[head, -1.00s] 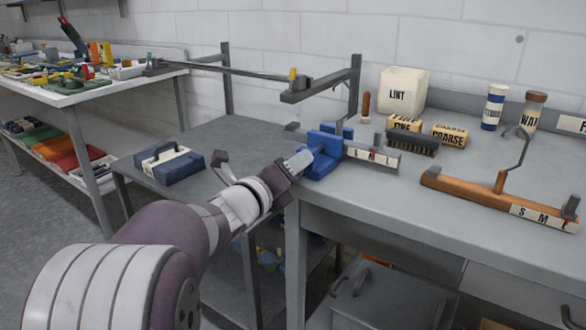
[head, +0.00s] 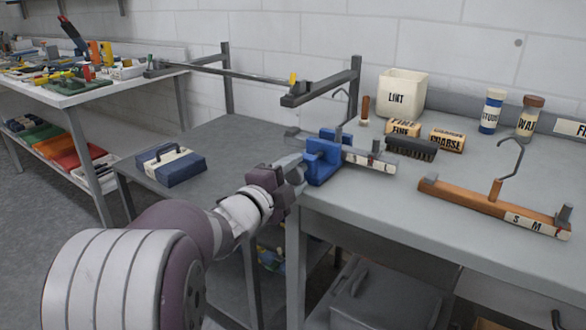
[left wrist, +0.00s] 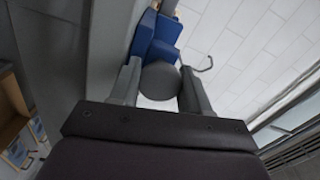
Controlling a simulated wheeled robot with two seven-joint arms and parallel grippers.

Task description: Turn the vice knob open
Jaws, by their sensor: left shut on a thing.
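The blue vice (head: 322,160) is at the left front corner of the workbench, with a labelled hanger (head: 370,160) standing in or just behind it. My left gripper (head: 290,164) reaches the vice's near left side. In the left wrist view, a round grey knob (left wrist: 160,77) sits between the two fingers of my left gripper (left wrist: 161,88), in front of the blue vice (left wrist: 155,35). The fingers are shut on this knob. The gripper mostly hides the knob in the head view. My right gripper is not in view.
A wooden hanger (head: 495,205) lies on the workbench (head: 420,225) at right. A dark brush (head: 411,149), coarse blocks (head: 447,140) and a lint bin (head: 402,92) stand behind. A blue case (head: 170,166) rests on the lower table at left.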

